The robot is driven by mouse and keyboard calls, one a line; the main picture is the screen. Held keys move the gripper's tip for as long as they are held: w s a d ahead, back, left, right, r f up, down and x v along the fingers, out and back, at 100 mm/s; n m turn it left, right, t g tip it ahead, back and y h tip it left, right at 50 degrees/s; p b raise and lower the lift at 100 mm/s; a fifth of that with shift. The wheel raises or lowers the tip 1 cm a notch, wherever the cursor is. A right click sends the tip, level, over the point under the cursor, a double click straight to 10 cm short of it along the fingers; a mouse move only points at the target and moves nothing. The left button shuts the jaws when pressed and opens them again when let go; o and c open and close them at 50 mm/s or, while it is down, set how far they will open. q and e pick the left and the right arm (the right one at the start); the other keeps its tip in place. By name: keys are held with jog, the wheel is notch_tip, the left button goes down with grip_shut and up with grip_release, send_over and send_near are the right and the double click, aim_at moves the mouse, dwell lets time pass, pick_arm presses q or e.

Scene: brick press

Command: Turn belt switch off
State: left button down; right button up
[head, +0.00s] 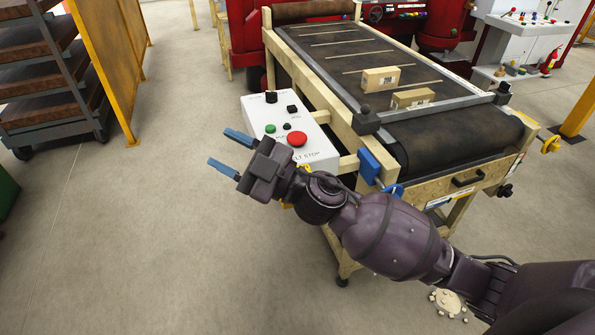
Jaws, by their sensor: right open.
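A white control box (318,148) is fixed to the near left side of the conveyor belt. On it are a large red button (297,139), a green button (270,129) and several black knobs. One black knob (271,97) is at the far left corner and another black knob (292,109) is near the far edge. Part of the lettering "BELT STOP" shows at the near edge. My right gripper (231,152) is open and empty, its blue fingers pointing left, just left of the box and apart from the knobs. My left gripper is not in view.
The conveyor belt (345,60) carries two tan bricks, a far brick (380,79) and a near brick (412,98). A rack with brown shelves (42,65) and a yellow frame (110,60) stand at left. The floor (150,230) left of the box is clear.

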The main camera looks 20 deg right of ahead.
notch_tip(320, 180, down, 7)
jog(key=a+n+g+h, duration=0.3)
jog(key=n+g+h, duration=0.3)
jog(key=n+g, duration=0.75)
jog(key=w+d+m+h, duration=0.2)
jog(key=w+d+h, duration=0.35)
jog(key=d, duration=0.35)
jog(key=w+d+m+h, duration=0.3)
jog(key=w+d+h, duration=0.1)
jog(key=d+h, duration=0.35)
jog(key=shift+n+t+y, duration=0.25)
jog(key=shift+t+y, duration=0.05)
jog(key=shift+t, duration=0.05)
jog(key=f, duration=0.3)
jog(key=f+p, duration=0.1)
jog(key=f, duration=0.6)
jog(key=shift+s+d, duration=0.15)
jog(key=shift+d, duration=0.25)
grip_shut()
